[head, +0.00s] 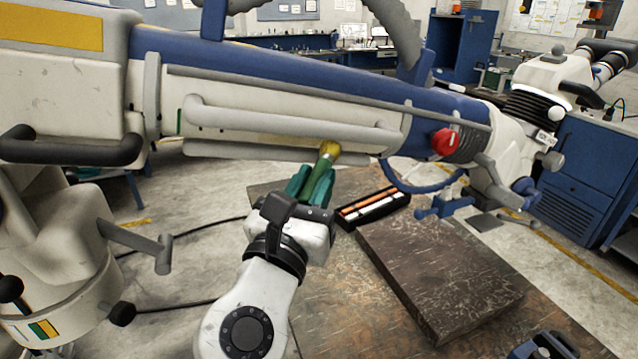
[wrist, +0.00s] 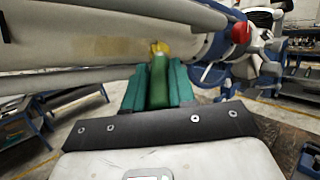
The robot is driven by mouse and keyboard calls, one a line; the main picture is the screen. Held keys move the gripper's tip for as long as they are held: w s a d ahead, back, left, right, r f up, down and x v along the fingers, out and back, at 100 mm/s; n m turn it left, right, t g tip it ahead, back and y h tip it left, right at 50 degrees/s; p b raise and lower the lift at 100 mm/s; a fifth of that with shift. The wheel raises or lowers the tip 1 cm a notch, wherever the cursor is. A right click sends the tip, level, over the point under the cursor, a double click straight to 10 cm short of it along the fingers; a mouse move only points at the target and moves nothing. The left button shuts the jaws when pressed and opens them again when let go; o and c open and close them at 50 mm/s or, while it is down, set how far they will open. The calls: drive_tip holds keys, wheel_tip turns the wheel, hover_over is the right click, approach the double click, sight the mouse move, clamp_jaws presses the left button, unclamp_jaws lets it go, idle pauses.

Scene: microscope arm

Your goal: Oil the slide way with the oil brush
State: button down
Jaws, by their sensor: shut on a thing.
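The oil brush (head: 327,155) has a green handle and yellowish bristles. My gripper (head: 312,183) has green fingers shut on its handle, with the bristles pointing up. In the wrist view the brush (wrist: 158,72) stands between the fingers. The long white and blue microscope arm (head: 290,85) crosses above my gripper. The bristles overlap a grey strip (head: 240,151) along its lower edge, which may be the slide way; I cannot tell whether they touch. In the wrist view a faint brownish patch (wrist: 115,46) shows on the arm's pale side.
A worktable (head: 345,300) lies below, with a dark slab (head: 440,265) and a black tray (head: 374,207) of orange and white pieces. A grey handrail (head: 290,120) and red knob (head: 445,141) stick out from the microscope arm. A blue cable loops under it.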

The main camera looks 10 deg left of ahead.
drive_tip(key=s+a+r, duration=0.3)
drive_tip(key=s+a, duration=0.3)
drive_tip(key=a, duration=0.3)
drive_tip(key=shift+s+a, duration=0.3)
drive_tip(key=shift+a, duration=0.05)
idle(0.9)
drive_tip(key=shift+w+d, duration=0.1)
drive_tip(key=shift+w+d+f, duration=0.55)
drive_tip(key=shift+w+d, duration=0.6)
drive_tip(key=shift+d, duration=0.55)
drive_tip(key=shift+w+d+f, duration=0.5)
drive_tip(key=shift+w+d, duration=0.7)
drive_tip(key=shift+d, duration=0.55)
drive_tip(key=shift+w+d+f, duration=0.55)
drive_tip(key=shift+w+d, duration=0.6)
drive_tip(key=shift+d, duration=0.55)
drive_tip(key=s+d+f, duration=0.2)
drive_tip(key=s+f, duration=0.1)
drive_tip(key=s, duration=0.1)
drive_tip(key=shift+s+f, duration=0.15)
drive_tip(key=shift+s, duration=0.15)
drive_tip(key=shift+f, duration=0.1)
